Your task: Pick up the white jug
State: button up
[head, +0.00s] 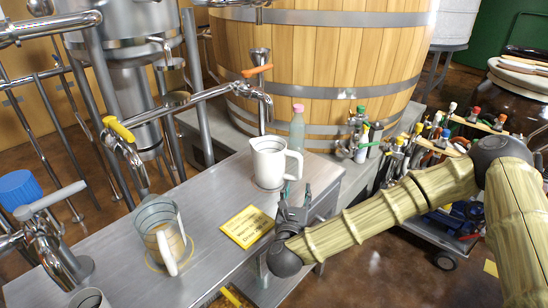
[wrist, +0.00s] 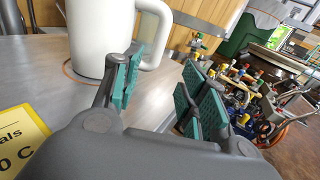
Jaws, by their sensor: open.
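The white jug (head: 269,162) stands upright on the metal table near its back right, with its handle to the right. In the wrist view the jug (wrist: 98,38) fills the upper left, its handle (wrist: 156,30) just beyond my left finger. My gripper (head: 293,192) is open and empty, low over the table in front of the jug and slightly right of it. Its teal-padded fingers (wrist: 158,88) are apart, with nothing between them. Whether the left finger touches the jug or handle, I cannot tell.
A clear pitcher (head: 161,232) stands at the table's front left. A yellow sign (head: 247,226) lies left of my gripper. A bottle (head: 297,130) stands behind the jug. Steel taps (head: 262,98) hang at the left and above. A cluttered tool cart (head: 440,150) stands right.

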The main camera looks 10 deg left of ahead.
aim_at(299, 172)
jog(key=w, duration=0.6)
jog(key=shift+d+r, duration=0.1)
jog(key=shift+r, duration=0.1)
jog(key=shift+w+d+f, duration=0.1)
jog(key=shift+w, duration=1.1)
jog(key=shift+w+d, duration=0.1)
jog(key=shift+w, duration=1.1)
grip_shut()
